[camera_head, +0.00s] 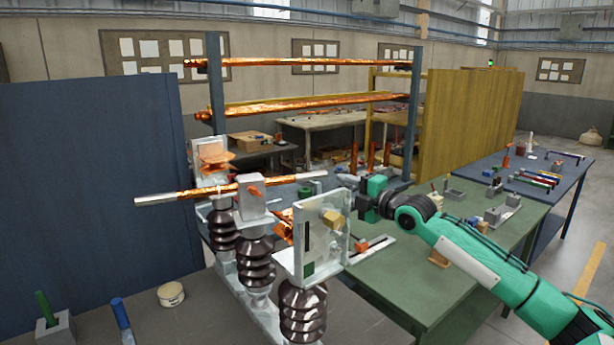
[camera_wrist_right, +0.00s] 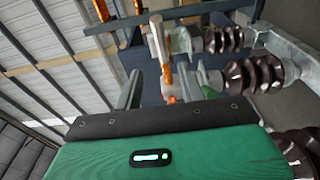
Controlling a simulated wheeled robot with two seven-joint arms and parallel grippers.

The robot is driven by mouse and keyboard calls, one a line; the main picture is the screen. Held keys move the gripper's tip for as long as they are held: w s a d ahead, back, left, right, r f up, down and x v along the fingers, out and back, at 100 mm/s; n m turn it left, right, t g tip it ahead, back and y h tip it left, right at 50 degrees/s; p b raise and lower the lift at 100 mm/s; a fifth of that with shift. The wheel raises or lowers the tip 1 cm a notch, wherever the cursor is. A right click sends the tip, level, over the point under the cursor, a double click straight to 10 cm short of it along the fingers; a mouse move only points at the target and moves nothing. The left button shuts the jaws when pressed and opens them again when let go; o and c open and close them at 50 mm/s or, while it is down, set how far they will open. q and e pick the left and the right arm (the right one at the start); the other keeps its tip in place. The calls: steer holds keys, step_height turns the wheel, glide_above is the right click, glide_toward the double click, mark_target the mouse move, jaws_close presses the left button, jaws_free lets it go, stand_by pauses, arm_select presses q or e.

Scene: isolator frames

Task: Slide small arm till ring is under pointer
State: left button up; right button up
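The isolator has dark ribbed insulators (camera_head: 257,265) on a pale metal base. A long copper rod with silver ends (camera_head: 225,190) lies across a grey block on the middle insulator. A pale upright plate (camera_head: 322,245) stands on the nearest insulator, with a dark slot, a tan block (camera_head: 334,222) and a green patch. My right gripper (camera_head: 350,185) is just behind and right of this plate; its fingertips are hard to make out there. In the right wrist view its fingers (camera_wrist_right: 168,88) stand apart, with copper parts (camera_wrist_right: 165,60) beyond them. I cannot pick out the ring or pointer. My left gripper is out of view.
A green table (camera_head: 415,275) stands right, with small fixtures and an orange piece on a pale strip (camera_head: 367,243). A blue panel (camera_head: 90,180) closes the left. A round tin (camera_head: 171,294) and blue and green handles stand at front left.

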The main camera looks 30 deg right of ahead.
mark_target(312, 177)
steer(key=p+x, duration=0.5)
steer(key=x, duration=0.7)
steer(key=shift+a+r, duration=0.1)
steer(key=shift+w+a+f+p, duration=0.2)
steer(key=shift+w+p, duration=0.15)
steer(key=shift+w, duration=0.25)
steer(key=shift+c, duration=0.2)
jaws_close()
